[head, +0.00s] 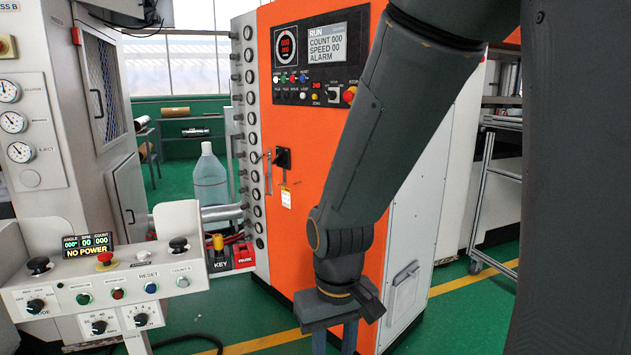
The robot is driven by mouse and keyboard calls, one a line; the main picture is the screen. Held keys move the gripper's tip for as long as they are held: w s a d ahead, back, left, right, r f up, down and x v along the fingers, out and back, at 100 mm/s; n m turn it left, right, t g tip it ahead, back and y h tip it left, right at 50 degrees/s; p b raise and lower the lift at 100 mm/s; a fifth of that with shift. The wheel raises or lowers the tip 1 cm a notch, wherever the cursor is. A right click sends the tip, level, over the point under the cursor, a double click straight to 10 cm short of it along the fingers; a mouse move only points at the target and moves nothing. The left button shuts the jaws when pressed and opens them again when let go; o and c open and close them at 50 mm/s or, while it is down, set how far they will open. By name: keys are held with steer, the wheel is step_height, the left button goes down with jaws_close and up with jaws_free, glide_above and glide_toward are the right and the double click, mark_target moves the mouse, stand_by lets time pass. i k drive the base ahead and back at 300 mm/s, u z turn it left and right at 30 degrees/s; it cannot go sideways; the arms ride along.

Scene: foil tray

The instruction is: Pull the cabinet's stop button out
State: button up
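The orange cabinet (318,190) stands in the middle of the head view, with a black control panel (318,75) near its top. A red stop button (350,92) with yellow around it sits at the panel's lower right, just left of my arm. I cannot tell whether it is pressed in or out. My gripper (334,342) points down at the bottom of the view, well below the button and apart from it. Its two fingers stand apart with nothing seen between them; their tips are cut off by the frame edge.
A console (110,285) at the lower left carries knobs, another red mushroom button (104,258) and a display reading NO POWER. A rotary handle (283,158) sticks out of the cabinet front. Green floor is free in front.

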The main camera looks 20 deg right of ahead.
mark_target(348, 96)
steer(key=z, duration=0.55)
steer(key=i, duration=1.1)
steer(key=u, duration=0.5)
